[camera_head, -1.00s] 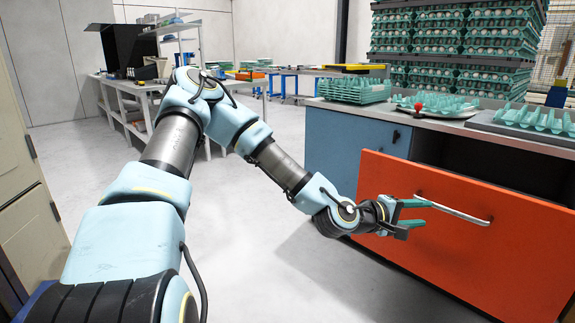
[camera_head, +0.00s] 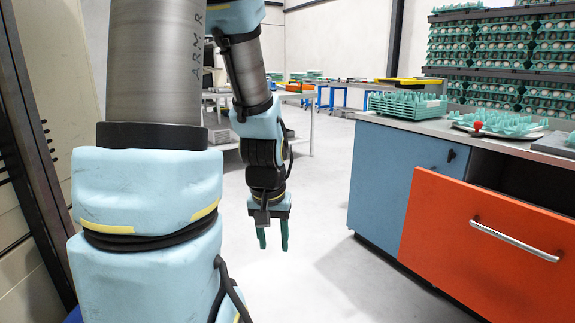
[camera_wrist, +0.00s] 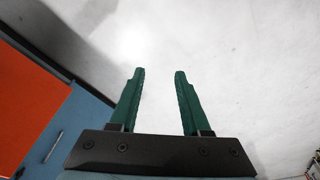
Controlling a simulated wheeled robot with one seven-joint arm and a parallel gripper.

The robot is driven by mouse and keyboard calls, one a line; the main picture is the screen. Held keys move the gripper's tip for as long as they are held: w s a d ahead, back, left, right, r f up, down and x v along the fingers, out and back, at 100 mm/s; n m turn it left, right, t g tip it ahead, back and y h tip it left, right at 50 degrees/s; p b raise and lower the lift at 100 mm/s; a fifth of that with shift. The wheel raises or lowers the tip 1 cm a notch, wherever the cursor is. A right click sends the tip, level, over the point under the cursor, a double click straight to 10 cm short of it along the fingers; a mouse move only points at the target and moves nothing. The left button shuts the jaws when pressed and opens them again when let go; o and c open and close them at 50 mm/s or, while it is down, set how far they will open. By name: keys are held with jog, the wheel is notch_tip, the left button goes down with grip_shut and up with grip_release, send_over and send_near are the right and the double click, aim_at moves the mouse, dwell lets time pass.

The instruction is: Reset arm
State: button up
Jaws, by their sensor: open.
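My gripper (camera_head: 272,236) hangs pointing down over the bare floor, left of the counter, in the head view. Its two green fingers are apart with nothing between them, and it touches nothing. In the wrist view my gripper (camera_wrist: 160,90) also shows open and empty above the pale floor. The orange drawer (camera_head: 485,245) stands pulled out from the counter, with a metal handle (camera_head: 513,240) on its front. The drawer also shows at the left of the wrist view (camera_wrist: 35,95), well clear of the fingers.
A blue cabinet door (camera_head: 400,185) is left of the drawer. On the counter stand stacked green egg trays (camera_head: 406,104), a tray with a red knob (camera_head: 477,126), and tall egg stacks (camera_head: 490,60) behind. A grey table (camera_head: 300,95) stands farther back. Floor around my gripper is clear.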

jog(key=s+a+r+p, duration=0.1)
jog(key=r+p, duration=0.7)
jog(key=r, duration=0.1)
jog(key=s+a+r+p, duration=0.1)
jog(key=a+r+p, duration=0.1)
jog(key=r+p, duration=0.6)
notch_tip(320, 180, up, 2)
jog(key=shift+s+a+r+n, duration=0.15)
jog(key=shift+s+a+n, duration=0.15)
jog(key=shift+d, duration=0.1)
